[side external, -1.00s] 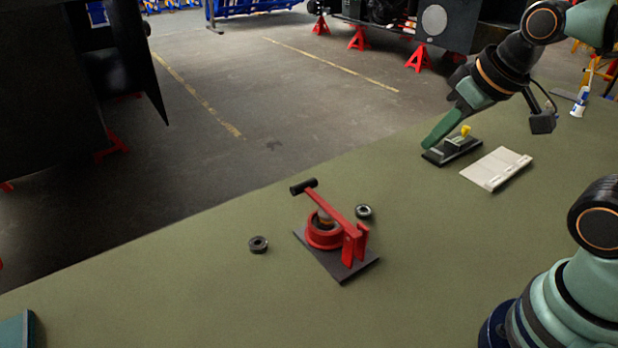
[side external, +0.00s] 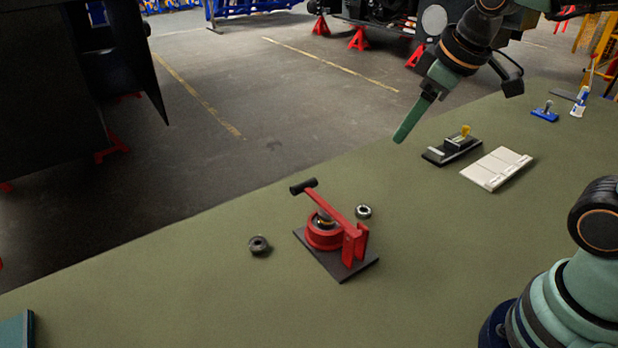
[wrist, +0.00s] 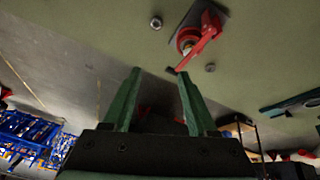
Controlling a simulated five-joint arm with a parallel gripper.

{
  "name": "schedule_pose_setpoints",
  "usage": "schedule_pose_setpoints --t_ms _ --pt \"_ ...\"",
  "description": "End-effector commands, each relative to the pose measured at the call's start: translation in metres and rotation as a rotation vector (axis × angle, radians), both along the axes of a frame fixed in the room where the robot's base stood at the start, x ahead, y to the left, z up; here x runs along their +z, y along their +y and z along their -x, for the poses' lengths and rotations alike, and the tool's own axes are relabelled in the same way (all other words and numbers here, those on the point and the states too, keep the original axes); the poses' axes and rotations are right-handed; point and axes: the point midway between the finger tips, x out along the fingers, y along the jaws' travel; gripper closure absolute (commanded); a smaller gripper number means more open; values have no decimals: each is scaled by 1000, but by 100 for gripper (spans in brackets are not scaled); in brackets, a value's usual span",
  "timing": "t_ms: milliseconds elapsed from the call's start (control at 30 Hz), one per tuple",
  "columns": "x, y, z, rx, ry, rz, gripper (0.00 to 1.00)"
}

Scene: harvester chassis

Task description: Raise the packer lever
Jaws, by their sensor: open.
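The packer is a red press with a round red cup (side external: 323,236) on a dark square base plate (side external: 347,271). Its red lever (side external: 334,206) slants across the top of the cup from the red post and ends in a black handle (side external: 302,187), held low over the far edge of the plate. The press also shows upside down in the wrist view (wrist: 205,34). My gripper (side external: 401,138) is raised up and to the right of the press, apart from it. In the wrist view its two green fingers (wrist: 158,72) are spread with nothing between them.
A black device with a yellow knob (side external: 454,149) and white tiles (side external: 496,168) lie at the back right. The green table around the press is mostly clear.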

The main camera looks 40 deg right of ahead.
Motion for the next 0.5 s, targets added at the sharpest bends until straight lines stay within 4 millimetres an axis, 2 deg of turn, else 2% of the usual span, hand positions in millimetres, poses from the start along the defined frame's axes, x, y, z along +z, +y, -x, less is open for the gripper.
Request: schedule_pose_setpoints --t_ms 33,267,500 --pt "-1 5 -13 87 24 33 42" --pt "-10 30 -68 504 93 176 42" --pt "-40 59 -119 916 149 289 42"
